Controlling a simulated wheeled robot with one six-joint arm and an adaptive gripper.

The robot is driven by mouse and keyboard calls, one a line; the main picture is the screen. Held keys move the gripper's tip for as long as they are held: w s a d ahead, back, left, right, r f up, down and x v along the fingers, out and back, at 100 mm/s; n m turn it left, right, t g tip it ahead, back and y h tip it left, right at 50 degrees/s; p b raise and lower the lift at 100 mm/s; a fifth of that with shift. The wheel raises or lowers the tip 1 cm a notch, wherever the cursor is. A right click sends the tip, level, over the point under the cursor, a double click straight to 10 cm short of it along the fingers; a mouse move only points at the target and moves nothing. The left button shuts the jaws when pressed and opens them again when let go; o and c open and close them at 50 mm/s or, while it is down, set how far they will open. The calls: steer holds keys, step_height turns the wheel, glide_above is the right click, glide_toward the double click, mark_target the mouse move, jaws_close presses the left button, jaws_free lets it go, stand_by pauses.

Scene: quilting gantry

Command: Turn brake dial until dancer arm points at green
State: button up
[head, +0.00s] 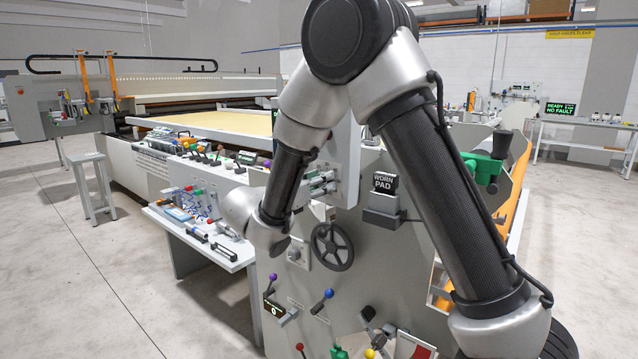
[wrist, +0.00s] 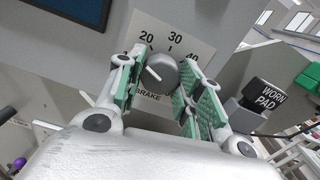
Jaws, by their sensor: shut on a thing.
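The brake dial (wrist: 161,76) is a grey round knob on a white scale plate (wrist: 148,32) marked 20, 30 and 40, with BRAKE below it. A white line on the knob slants to the upper left, roughly toward the 20 side. My gripper (wrist: 162,80) has its green-padded fingers on either side of the knob, shut on it. In the head view my gripper (head: 322,183) is small and partly hidden by my arm, and the dial cannot be made out. I cannot identify the dancer arm or its green mark in either view.
A WORN PAD sign (head: 384,184) stands right of the dial; it also shows in the wrist view (wrist: 267,98). A dark handwheel (head: 333,247) is below. Several coloured-knob levers (head: 322,300) sit lower on the panel. A side shelf (head: 200,238) holds tools.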

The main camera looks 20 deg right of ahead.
steer(key=shift+m, duration=3)
steer(key=o, duration=1)
steer(key=shift+o, duration=0.2)
steer(key=v, duration=1.2)
